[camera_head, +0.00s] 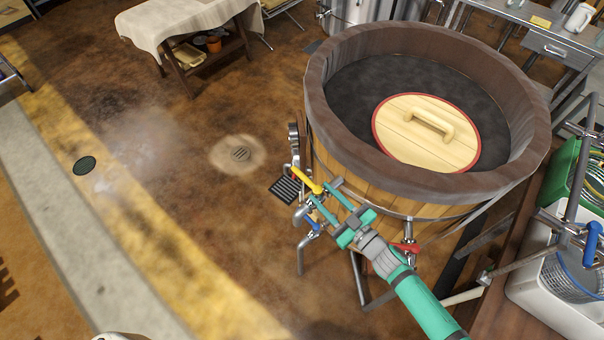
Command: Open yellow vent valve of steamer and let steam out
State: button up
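The steamer (335,165) is a large round wooden tub with a dark top and a red-edged wooden lid (400,140) lying in it. The yellow vent valve lever (303,178) is on the tub's left side, slanting down to the right. My gripper (326,191) is green and looks open, with its two fingers apart around the lever's right end. I cannot tell whether either finger touches it. A pale haze (145,135) shows over the floor at left; I cannot tell whether it is steam or shine.
A blue-handled tap (313,224) is just below the yellow lever, and a red-handled valve (406,247) is right of my gripper. A white basin (545,300) and counter stand at right. A cloth-covered table (185,22) is at back left. The floor at left is open.

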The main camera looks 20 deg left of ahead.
aim_at(301, 173)
jog(key=a, duration=0.1)
jog(key=w+a, duration=0.1)
jog(key=a, duration=0.1)
jog(key=shift+w+a+r+g, duration=0.15)
jog(key=shift+a+r+g, duration=0.1)
jog(key=shift+r+g, duration=0.05)
jog(key=shift+x, duration=3.2)
jog(key=shift+d+r, duration=0.1)
jog(key=shift+r, duration=0.05)
jog(key=shift+y, duration=0.3)
grip_shut()
